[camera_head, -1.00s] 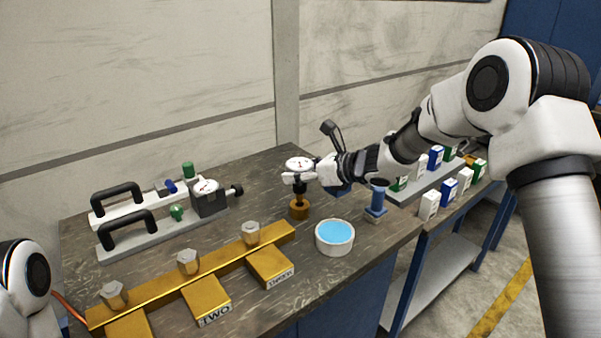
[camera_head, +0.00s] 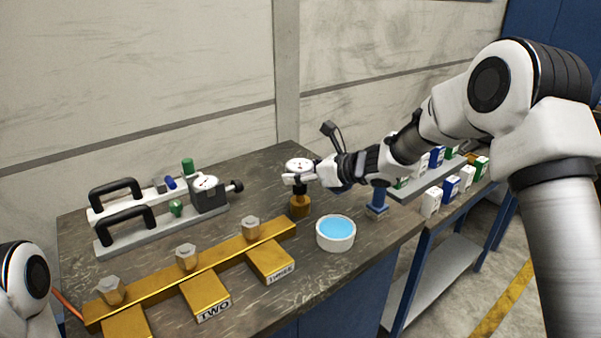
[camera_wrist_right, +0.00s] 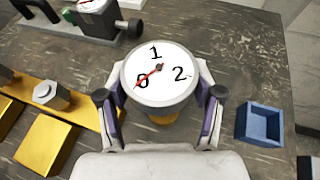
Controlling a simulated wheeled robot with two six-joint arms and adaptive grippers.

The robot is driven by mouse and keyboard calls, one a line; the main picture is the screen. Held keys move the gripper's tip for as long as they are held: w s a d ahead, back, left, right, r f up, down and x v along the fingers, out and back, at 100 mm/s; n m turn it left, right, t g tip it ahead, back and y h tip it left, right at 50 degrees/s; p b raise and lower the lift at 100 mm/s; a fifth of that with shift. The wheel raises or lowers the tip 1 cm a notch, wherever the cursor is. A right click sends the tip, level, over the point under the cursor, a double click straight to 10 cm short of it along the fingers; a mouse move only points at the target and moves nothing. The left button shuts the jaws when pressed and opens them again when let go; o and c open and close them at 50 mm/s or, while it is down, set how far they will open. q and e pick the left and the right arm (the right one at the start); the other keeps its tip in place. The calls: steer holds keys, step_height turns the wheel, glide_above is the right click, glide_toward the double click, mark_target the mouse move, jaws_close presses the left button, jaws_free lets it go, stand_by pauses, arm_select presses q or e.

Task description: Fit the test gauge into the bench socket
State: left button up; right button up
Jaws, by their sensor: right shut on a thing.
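The test gauge (camera_head: 299,165) has a round white dial with a red needle and stands upright over the brass bench socket (camera_head: 300,207). My right gripper (camera_head: 300,179) is shut on the gauge just below its dial. In the right wrist view the dial (camera_wrist_right: 160,72) faces the camera between the two fingers, numbered 0, 1 and 2, with the needle near 0. The dial hides most of the socket there. In the head view the gauge's dark lower part meets the socket top; how deep it sits I cannot tell. My left gripper is out of view.
A white dish with blue liquid (camera_head: 336,232) stands right of the socket. A brass manifold (camera_head: 190,264) with hex plugs lies in front. A pump with black handles (camera_head: 120,215) and its own gauge is at left. A blue holder (camera_head: 377,201) stands at right.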

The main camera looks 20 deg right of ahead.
arm_select(q)
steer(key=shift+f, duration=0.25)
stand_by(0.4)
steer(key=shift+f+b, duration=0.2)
steer(key=shift+b, duration=0.1)
stand_by(0.7)
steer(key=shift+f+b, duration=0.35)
stand_by(0.4)
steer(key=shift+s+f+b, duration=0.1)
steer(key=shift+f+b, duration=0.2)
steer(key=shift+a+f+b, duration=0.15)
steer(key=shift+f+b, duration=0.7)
stand_by(0.6)
stand_by(1.0)
